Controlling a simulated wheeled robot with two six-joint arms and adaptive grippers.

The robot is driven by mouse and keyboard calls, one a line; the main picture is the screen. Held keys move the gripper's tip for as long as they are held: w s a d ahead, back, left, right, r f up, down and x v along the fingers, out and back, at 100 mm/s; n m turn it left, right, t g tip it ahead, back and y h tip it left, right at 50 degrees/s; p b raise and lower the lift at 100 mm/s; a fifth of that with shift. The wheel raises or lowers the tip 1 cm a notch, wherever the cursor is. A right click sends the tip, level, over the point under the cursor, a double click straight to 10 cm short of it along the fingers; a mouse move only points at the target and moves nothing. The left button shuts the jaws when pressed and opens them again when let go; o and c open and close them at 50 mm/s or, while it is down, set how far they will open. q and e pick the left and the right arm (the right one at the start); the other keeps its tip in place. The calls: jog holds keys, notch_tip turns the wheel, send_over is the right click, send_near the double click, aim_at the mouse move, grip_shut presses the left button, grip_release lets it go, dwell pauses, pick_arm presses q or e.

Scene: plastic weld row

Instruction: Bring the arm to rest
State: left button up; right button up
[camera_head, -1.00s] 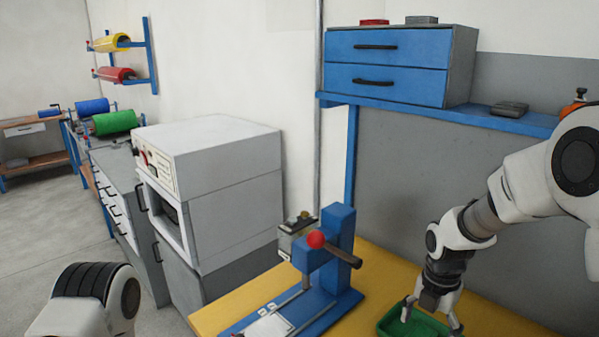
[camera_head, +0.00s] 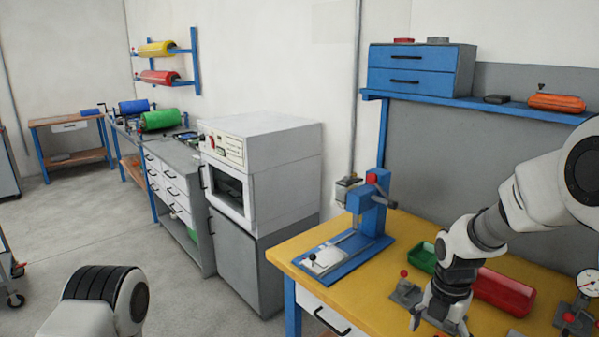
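My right arm comes in from the right over the yellow workbench (camera_head: 300,252). Its gripper (camera_head: 438,322) points down near the bench's front edge, with its fingers apart and nothing seen between them. The fingertips are close to the bottom of the picture. The green tray (camera_head: 421,258) stands behind the gripper, apart from it and partly hidden by the arm. On the left only a rounded link of my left arm shows; the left gripper is out of the picture.
A blue press (camera_head: 372,222) stands on the bench. A small red-knobbed fixture (camera_head: 405,288), a red container (camera_head: 503,291) and a dial gauge (camera_head: 586,284) are around the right gripper. A white oven (camera_head: 265,172) stands left of the bench. Open floor (camera_head: 180,295) lies at lower left.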

jog(key=s+a+f+m+g, duration=0.1)
jog(key=s+f+g, duration=0.4)
jog(key=s+f, duration=1.2)
jog(key=s+f+m, duration=0.5)
jog(key=s+m, duration=0.2)
jog(key=s, duration=0.1)
jog(key=s+f+m, duration=0.5)
jog(key=s+m, duration=0.2)
jog(key=s, duration=0.2)
jog(key=w+m+t, duration=0.1)
jog(key=m, duration=0.2)
jog(key=w+m+t, duration=0.2)
jog(key=m, duration=0.2)
jog(key=w+m+t, duration=0.1)
jog(key=m, duration=0.2)
jog(key=shift+w+a+r+m+t, duration=0.2)
jog(key=shift+w+a+m+t, duration=0.15)
jog(key=shift+m+t, duration=0.05)
